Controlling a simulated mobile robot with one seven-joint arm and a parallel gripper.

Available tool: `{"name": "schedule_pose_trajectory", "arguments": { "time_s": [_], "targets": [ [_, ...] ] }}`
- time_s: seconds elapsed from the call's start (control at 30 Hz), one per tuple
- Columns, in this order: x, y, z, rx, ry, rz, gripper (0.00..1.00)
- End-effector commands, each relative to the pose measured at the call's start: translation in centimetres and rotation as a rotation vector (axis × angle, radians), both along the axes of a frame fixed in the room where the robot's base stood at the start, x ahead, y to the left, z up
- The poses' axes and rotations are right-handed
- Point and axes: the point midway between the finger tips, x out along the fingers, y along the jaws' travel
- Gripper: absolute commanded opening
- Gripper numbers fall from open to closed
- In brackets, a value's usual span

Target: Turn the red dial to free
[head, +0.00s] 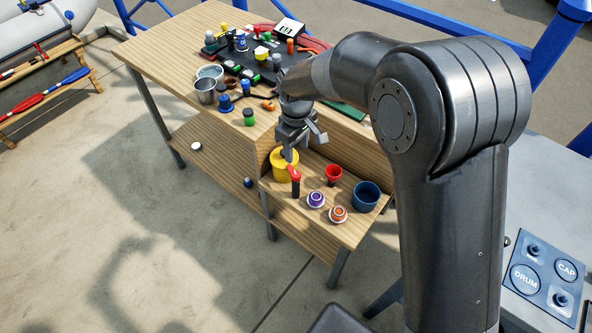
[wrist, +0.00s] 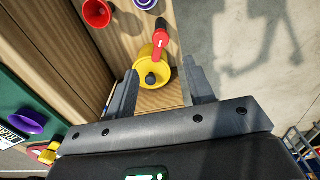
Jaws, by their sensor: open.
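A red-topped handle on a dark post (head: 294,176) stands on the lower wooden step, just in front of a yellow pot (head: 277,166). A red cup-shaped piece (head: 333,173) stands to its right. I cannot tell which red piece is the dial, and no "free" mark is readable. My gripper (head: 290,151) is open and empty, above the yellow pot. In the wrist view, the yellow pot (wrist: 143,58) with its dark knob (wrist: 151,79) shows between my fingertips (wrist: 160,80). The red handle (wrist: 160,40) lies just beyond, and the red cup (wrist: 97,13) at upper left.
Purple (head: 316,199) and orange (head: 338,214) round pieces and a blue cup (head: 366,195) share the step. The upper bench (head: 150,50) holds many tools and cups. A panel (head: 545,275) marked DRUM and CAP is at lower right. Blue rails stand behind.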

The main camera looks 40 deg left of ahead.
Motion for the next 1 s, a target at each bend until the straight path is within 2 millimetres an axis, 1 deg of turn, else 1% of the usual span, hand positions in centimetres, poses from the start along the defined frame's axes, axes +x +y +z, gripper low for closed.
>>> {"name": "schedule_pose_trajectory", "arguments": {
  "time_s": [0.17,0.4,0.6,0.7,0.8,1.0],
  "targets": [
    [-0.2,0.2,-1.6,-0.004,0.003,0.008,0.49],
    [-0.2,0.1,-6.2,-0.005,0.003,0.008,0.49],
    [-0.1,0.1,-9.4,-0.004,0.002,0.005,0.49],
    [-0.1,0.1,-10.3,-0.003,0.002,0.006,0.49],
    [-0.1,0.1,-10.8,-0.002,0.001,0.006,0.49],
    [-0.1,0.2,-11.0,-0.001,0.001,0.006,0.49]
  ]
}}
